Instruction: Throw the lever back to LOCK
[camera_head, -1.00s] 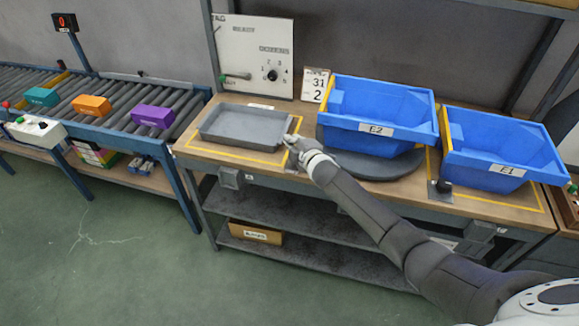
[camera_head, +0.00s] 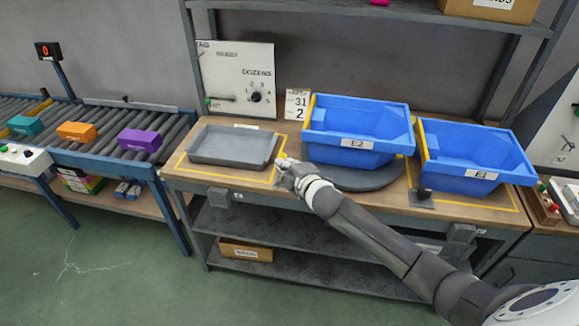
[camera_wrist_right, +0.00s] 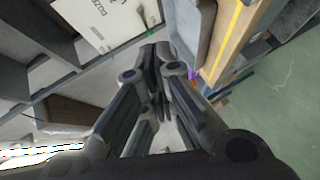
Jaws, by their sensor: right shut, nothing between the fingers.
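No LOCK label is legible. A small black-knobbed lever (camera_head: 424,194) stands on a grey plate at the bench's front edge, between the turntable (camera_head: 385,180) and the right blue bin. A green-handled lever (camera_head: 218,99) sits on the white panel (camera_head: 237,75) at the back left; its green handle shows at the top of the right wrist view (camera_wrist_right: 150,32). My right gripper (camera_head: 283,163) is shut and empty, above the bench just right of the grey tray, well left of the black knob. The right wrist view shows its fingers together (camera_wrist_right: 163,62). My left gripper is out of view.
Blue bin E2 (camera_head: 357,143) stands on the turntable; blue bin E1 (camera_head: 478,170) is to its right. The grey tray (camera_head: 215,162) lies inside yellow lines at left. A roller conveyor (camera_head: 100,133) with coloured boxes is farther left. My right forearm crosses the bench's front edge.

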